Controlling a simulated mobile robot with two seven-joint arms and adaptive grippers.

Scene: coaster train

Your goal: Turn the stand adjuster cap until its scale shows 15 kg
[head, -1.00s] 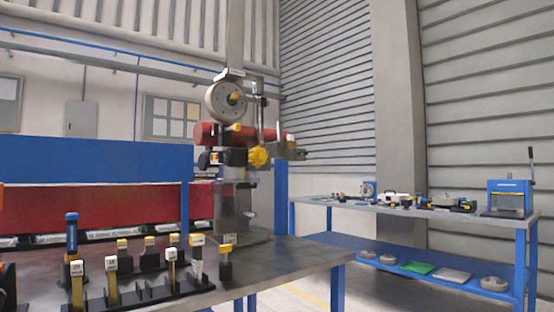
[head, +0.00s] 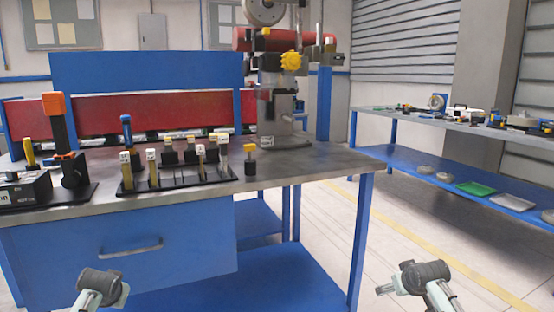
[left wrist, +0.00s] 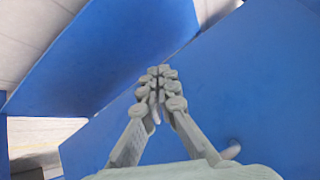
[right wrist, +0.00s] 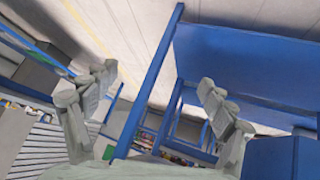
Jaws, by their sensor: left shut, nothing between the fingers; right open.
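The stand (head: 280,105) rises from the back right of the workbench, with a red horizontal cylinder and a yellow lobed knob (head: 291,61). I cannot tell which part is the adjuster cap, and no scale reading is legible. The top of the stand is cut off by the upper edge of the head view. My left gripper (left wrist: 160,72) is shut and empty in front of blue panels. My right gripper (right wrist: 155,84) is open and empty. Both arms show low in the head view, in front of the bench and well away from the stand.
The workbench (head: 320,162) carries a black rack (head: 175,182) of labelled tools and a small yellow-topped piece (head: 250,160). An orange-topped tool (head: 55,115) stands at left. A drawer and blue lower shelf are below. A second bench (head: 420,121) stands at right, with open floor between.

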